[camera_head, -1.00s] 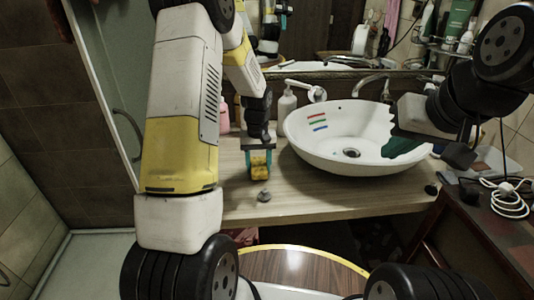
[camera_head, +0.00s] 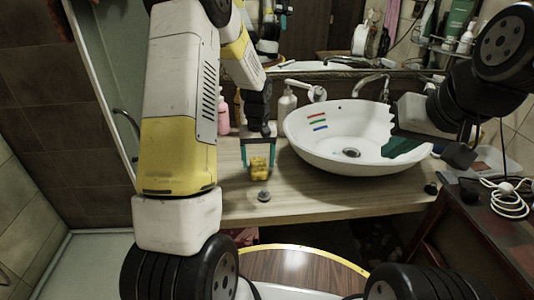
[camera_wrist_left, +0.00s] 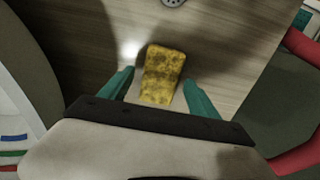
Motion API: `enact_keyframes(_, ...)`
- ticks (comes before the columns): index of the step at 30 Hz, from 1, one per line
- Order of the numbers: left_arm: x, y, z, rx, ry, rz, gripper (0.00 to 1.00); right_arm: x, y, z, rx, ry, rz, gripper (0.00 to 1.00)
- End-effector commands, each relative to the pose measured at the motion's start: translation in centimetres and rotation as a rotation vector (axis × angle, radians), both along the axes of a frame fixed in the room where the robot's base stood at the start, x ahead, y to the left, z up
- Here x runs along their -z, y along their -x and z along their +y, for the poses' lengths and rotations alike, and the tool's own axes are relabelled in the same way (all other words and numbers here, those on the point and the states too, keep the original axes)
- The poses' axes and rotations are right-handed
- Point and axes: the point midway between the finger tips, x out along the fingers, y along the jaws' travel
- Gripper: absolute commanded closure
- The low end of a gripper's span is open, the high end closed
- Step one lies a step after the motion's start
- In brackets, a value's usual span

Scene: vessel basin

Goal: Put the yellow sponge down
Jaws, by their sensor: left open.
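The yellow sponge (camera_head: 260,168) rests on the wooden counter (camera_head: 330,199), left of the white basin (camera_head: 335,162). My left gripper (camera_head: 258,155) is open above it, with one teal finger on each side. In the left wrist view the sponge (camera_wrist_left: 162,72) lies between the spread fingers (camera_wrist_left: 159,80), with a gap on both sides. My right gripper (camera_head: 398,146) is over the right part of the basin. Its dark green fingers show from the side, so its opening cannot be judged.
A small grey round piece (camera_head: 264,196) lies on the counter just in front of the sponge. The basin wall has red, green and blue marks. Bare counter lies left of the sponge.

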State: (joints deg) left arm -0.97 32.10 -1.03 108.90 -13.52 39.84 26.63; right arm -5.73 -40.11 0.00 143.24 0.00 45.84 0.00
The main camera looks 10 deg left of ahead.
Motion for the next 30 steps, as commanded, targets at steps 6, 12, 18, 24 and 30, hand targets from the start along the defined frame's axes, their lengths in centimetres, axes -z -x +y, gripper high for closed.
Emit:
enact_keyframes(6, -5.1, -0.1, 0.0, 0.000, 0.000, -0.005, 0.29, 0.0, 0.0, 0.0, 0.000, 0.000, 0.000, 1.00)
enact_keyframes(12, -8.5, -0.1, -0.1, 0.001, 0.000, -0.003, 0.29, 0.0, 0.0, 0.0, 0.000, 0.000, 0.000, 1.00)
enact_keyframes(18, -10.4, 0.3, 0.0, 0.005, 0.003, -0.009, 0.29, 0.0, 0.0, 0.0, 0.000, 0.000, 0.000, 1.00)
enact_keyframes(24, -16.1, 3.8, -0.2, 0.056, 0.035, -0.110, 0.29, 0.0, 0.0, 0.0, 0.000, 0.000, 0.000, 1.00)
enact_keyframes(30, -22.3, 10.9, -0.8, 0.151, 0.075, -0.269, 0.29, 0.0, 0.0, 0.0, 0.000, 0.000, 0.000, 1.00)
